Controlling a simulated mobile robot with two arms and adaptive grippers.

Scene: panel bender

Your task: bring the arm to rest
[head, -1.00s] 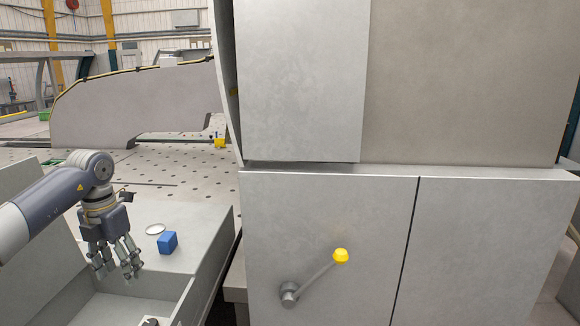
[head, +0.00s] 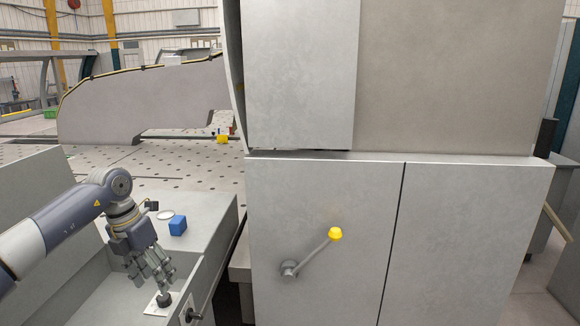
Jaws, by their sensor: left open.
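My left gripper (head: 150,268) hangs at the end of my left arm in the lower left of the head view. It points down over the grey open-topped box (head: 100,300). Its fingers are spread open and I see nothing held between them. Just below the fingers is a dark round knob on a white plate (head: 157,302); I cannot tell whether the fingers touch it. My right gripper is out of view.
A blue cube (head: 178,226) and a pale round disc (head: 165,215) lie on the box's ledge, near the gripper. A grey cabinet (head: 460,240) with a yellow-knobbed lever (head: 312,256) fills the right. A perforated table (head: 205,165) lies behind.

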